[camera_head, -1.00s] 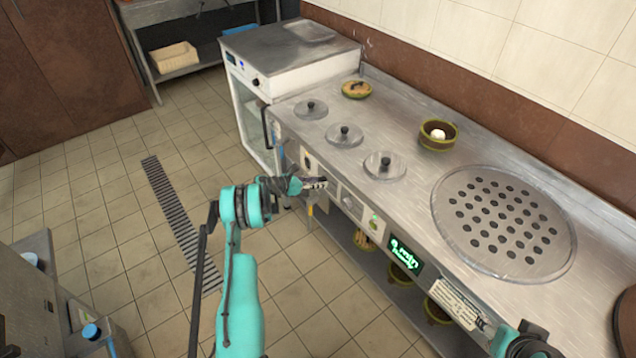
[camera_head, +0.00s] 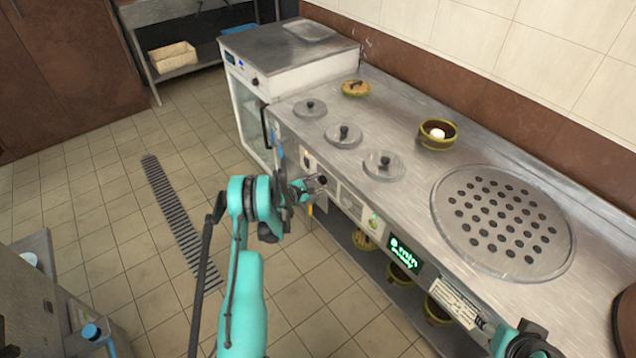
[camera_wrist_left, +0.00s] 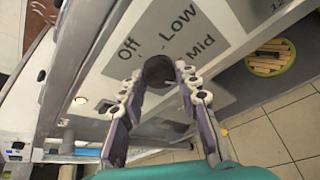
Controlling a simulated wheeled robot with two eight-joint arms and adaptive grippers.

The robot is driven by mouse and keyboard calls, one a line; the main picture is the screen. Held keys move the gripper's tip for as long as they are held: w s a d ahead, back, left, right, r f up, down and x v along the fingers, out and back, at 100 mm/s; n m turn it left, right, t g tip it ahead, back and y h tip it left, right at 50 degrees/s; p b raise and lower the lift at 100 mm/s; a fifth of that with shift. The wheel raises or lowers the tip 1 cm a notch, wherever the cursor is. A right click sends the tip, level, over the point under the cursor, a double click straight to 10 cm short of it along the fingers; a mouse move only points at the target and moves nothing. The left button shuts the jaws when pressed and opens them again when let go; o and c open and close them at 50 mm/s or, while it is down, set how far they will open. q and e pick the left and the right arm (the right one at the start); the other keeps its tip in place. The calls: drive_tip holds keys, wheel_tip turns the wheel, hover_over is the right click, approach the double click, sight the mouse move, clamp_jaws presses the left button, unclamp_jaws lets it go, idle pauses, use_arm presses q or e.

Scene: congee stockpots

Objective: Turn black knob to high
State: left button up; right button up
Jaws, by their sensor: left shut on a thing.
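The black knob (camera_wrist_left: 160,72) is on the counter's front panel, in the middle of the left wrist view. Labels reading Off, Low and Mid stand around it on a grey plate (camera_wrist_left: 212,28). My left gripper (camera_wrist_left: 158,80) is shut on the knob, with one finger on each side of it. In the head view my left gripper (camera_head: 318,184) is at the front panel (camera_head: 350,205), and it hides the knob there.
The steel counter (camera_head: 400,105) carries several round lids, a green bowl (camera_head: 437,135) and a perforated round plate (camera_head: 505,220). Pots stand on the shelf below. A white cabinet (camera_head: 285,65) stands at the far end.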

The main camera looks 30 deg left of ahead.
sight(324, 161)
use_arm(q)
drive_tip(key=m+t+y, duration=0.1)
drive_tip(key=m, duration=0.1)
drive_tip(key=shift+m, duration=0.3)
idle(0.4)
drive_tip(key=o, duration=1.2)
drive_tip(key=shift+d, duration=0.1)
drive_tip(key=shift+c, duration=0.2)
wheel_tip(324, 161, up, 10)
drive_tip(key=shift+f, duration=0.1)
